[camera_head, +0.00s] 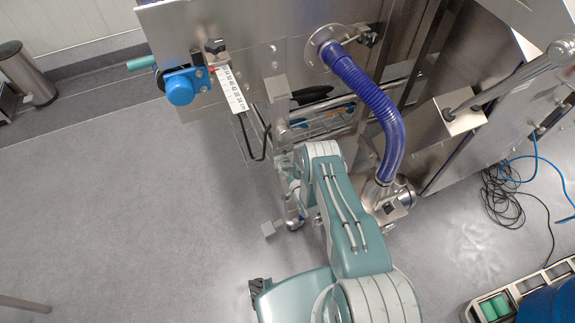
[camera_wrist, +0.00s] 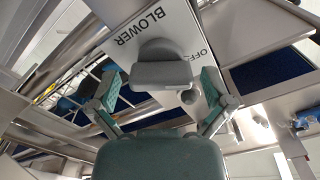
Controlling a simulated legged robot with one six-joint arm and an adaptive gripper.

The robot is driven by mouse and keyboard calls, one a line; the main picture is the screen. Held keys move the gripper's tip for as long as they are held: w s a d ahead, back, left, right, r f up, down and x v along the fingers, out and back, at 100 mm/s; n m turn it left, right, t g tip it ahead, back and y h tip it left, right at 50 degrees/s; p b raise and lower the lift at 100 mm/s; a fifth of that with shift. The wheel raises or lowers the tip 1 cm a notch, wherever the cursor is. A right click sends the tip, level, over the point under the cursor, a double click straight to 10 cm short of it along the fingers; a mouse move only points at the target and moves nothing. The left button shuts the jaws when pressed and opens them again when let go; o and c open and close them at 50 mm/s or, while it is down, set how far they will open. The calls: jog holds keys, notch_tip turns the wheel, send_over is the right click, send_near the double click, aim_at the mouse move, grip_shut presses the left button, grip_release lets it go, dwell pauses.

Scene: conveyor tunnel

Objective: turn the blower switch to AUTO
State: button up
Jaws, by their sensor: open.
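In the wrist view, a white panel carries the word BLOWER (camera_wrist: 140,25), with part of an OFF label beside it. A dark grey rounded knob with a flat bar (camera_wrist: 160,70), which looks like the blower switch, sits just below these words. My gripper (camera_wrist: 160,90) is open, with one teal-padded finger on each side of the knob. I cannot tell whether the fingers touch it. No AUTO label shows. The gripper body covers the lower middle. In the head view, the switch does not show and my gripper cannot be made out behind my arm.
In the head view, a steel machine stands ahead with a blue hose (camera_head: 373,88) curving down near my arm. A blue knob (camera_head: 180,89) and a scale strip (camera_head: 233,88) are at upper left. Loose cables (camera_head: 512,190) lie at right.

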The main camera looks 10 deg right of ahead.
jog(key=c, duration=1.1)
jog(key=shift+o, duration=0.2)
jog(key=shift+m, duration=0.3)
jog(key=m, duration=0.5)
jog(key=shift+w+d+m, duration=0.1)
jog(key=shift+d+m, duration=0.05)
jog(key=shift+m, duration=0.25)
jog(key=m, duration=0.5)
jog(key=shift+d+f, duration=0.1)
jog(key=shift+f, duration=0.15)
jog(key=shift+m, duration=0.3)
jog(key=shift+f, duration=0.1)
